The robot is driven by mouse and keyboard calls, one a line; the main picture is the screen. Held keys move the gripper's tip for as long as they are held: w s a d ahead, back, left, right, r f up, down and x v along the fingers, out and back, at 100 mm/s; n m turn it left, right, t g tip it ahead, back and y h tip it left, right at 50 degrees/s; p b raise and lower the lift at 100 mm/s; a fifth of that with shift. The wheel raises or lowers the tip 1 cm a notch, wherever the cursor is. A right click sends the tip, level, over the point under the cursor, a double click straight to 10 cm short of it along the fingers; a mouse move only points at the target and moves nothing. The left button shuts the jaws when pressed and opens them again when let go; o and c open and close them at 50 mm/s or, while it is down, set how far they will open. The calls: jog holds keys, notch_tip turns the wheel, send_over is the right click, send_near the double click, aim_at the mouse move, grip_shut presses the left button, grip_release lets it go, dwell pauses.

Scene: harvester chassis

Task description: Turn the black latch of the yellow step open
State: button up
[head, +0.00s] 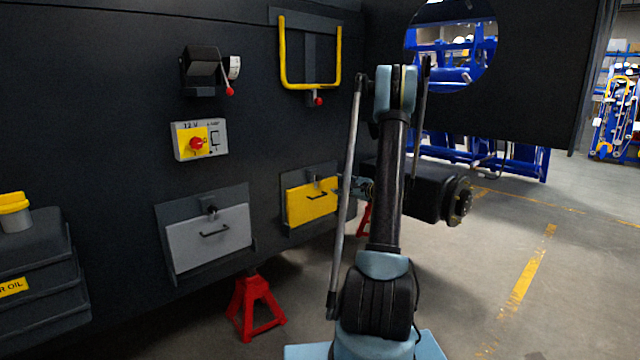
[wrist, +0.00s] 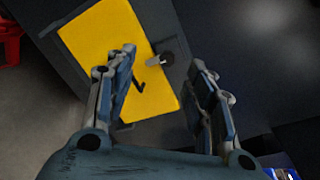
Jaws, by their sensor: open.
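The yellow step (head: 306,206) is a flat panel in a dark frame, low on the black wall. Its black latch (head: 311,174) sits at the panel's top edge, above a small dark handle. In the wrist view the yellow step (wrist: 95,38) appears tilted, and the latch (wrist: 167,58) shows as a dark round knob with a grey tab at its edge. My gripper (wrist: 164,56) is open and empty, its two fingers on either side of the latch in the picture. Contact cannot be told. In the head view my gripper (head: 350,186) is just right of the yellow step, partly behind my arm.
A grey step (head: 190,242) with its own latch is left of the yellow one. A yellow bar (head: 283,60), red-knobbed lever and switch box (head: 188,153) are above. A red stand (head: 256,308) stands below the grey step. The floor at right is clear.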

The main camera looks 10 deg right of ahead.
notch_tip(320, 180, down, 2)
jog(key=w+d+m+t, duration=0.1)
jog(key=w+d+m, duration=0.1)
jog(key=d, duration=0.1)
send_near(319, 179)
jog(key=shift+t, duration=0.3)
jog(key=x, duration=0.9)
jog(key=shift+w+f, duration=0.15)
jog(key=shift+w, duration=0.05)
jog(key=c, duration=1.1)
